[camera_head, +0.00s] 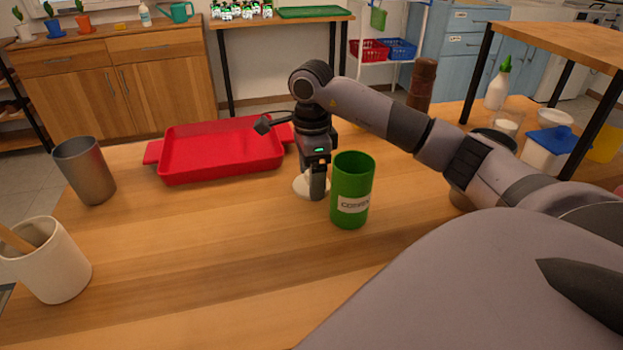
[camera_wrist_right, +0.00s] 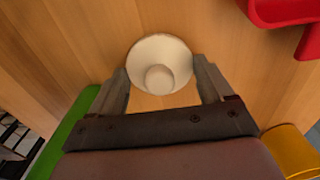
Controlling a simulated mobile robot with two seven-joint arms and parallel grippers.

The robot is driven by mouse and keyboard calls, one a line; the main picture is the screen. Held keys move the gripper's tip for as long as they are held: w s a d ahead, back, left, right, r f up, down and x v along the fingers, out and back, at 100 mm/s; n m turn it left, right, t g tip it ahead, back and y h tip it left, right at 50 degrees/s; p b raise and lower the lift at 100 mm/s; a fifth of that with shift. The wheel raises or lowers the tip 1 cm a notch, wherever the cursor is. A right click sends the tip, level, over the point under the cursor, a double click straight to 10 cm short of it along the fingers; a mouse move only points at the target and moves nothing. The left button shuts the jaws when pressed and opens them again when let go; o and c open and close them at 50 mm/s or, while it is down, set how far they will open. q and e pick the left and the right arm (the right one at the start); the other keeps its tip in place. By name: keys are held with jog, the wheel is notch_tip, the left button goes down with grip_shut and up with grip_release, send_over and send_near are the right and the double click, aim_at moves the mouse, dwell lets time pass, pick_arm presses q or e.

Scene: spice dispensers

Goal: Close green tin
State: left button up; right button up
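The green tin (camera_head: 351,182) stands upright on the wooden table, with a white label on its front; its top looks open. A round off-white lid (camera_head: 301,185) with a knob lies just left of the tin, partly hidden by my right gripper (camera_head: 317,187). In the right wrist view the lid (camera_wrist_right: 160,62) shows with its knob up between the fingertips. My right gripper (camera_wrist_right: 163,82) is open, pointing down, its fingers apart on either side of the lid's near part. I cannot tell whether they touch it. My left gripper is not in view.
A red tray (camera_head: 222,165) lies behind and left of my right gripper. A grey metal cup (camera_head: 86,172) and a white crock (camera_head: 52,262) stand at left. Jars and a blue-lidded container (camera_head: 549,147) stand at right. The front middle table is clear.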

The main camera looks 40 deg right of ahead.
jog(key=shift+r, duration=0.2)
notch_tip(320, 180, up, 20)
jog(key=p, duration=0.6)
jog(key=shift+f+p, duration=0.15)
jog(key=shift+p, duration=0.15)
